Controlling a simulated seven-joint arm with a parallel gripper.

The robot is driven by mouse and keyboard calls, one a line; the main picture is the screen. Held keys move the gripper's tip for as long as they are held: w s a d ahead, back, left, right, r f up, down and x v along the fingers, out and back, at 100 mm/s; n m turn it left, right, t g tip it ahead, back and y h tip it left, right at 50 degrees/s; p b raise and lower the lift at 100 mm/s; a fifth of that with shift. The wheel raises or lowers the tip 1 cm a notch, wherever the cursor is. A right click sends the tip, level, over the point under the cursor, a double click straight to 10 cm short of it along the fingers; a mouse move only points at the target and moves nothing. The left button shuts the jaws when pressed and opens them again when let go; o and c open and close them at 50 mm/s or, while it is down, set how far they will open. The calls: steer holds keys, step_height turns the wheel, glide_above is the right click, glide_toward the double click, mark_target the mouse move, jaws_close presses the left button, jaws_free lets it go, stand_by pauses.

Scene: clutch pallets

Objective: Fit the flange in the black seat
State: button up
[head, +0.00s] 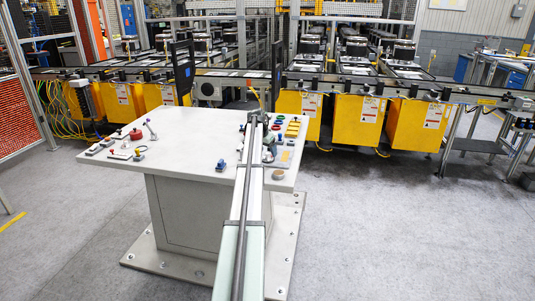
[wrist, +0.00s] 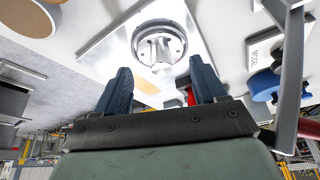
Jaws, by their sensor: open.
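In the wrist view a shiny round metal piece with a dark ring around it (wrist: 159,43) sits on a square silver plate (wrist: 110,45). It may be the flange or a seat; I cannot tell which. My gripper (wrist: 162,80) is open, with its two dark blue fingers apart and nothing seen between them. The metal piece lies beyond the fingertips, apart from them. In the head view my gripper is small and partly hidden behind my arm over the right part of the table (head: 190,150). I cannot pick out a black seat for sure.
A tan disc (head: 277,174) lies near the table's right edge. Yellow blocks (head: 293,128) stand at the back right. A red round part (head: 136,134) and several small parts are at the left. A blue spool-like part (wrist: 264,84) is close right of my fingers.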

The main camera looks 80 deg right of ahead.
steer(key=v, duration=1)
steer(key=shift+r, duration=0.3)
steer(key=shift+w, duration=0.1)
